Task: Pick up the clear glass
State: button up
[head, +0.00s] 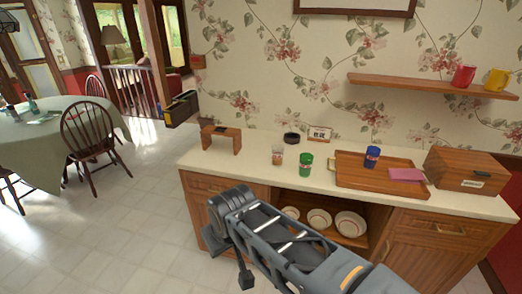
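A small clear glass (278,155) stands upright on the pale countertop (240,176), with a reddish-brown tint showing in it. A green cup (306,163) stands close to its right and slightly nearer to me. My grey arm reaches in from the bottom. The dark parts at its end, where my gripper (232,258) seems to be, are in front of the cabinet and below the counter edge, apart from the glass. The finger opening is not clear from this angle.
A wooden tray (350,182) holds a blue cup (372,157) and a pink item (408,174). A wooden box (468,170) is at right. A small wooden stand (221,139), black round dish (291,138) and sign (320,134) stand behind. Plates (318,219) sit in the open cabinet.

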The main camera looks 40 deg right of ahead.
aim_at(277, 149)
jog(key=z, duration=0.05)
jog(key=i, duration=1)
jog(key=z, duration=0.8)
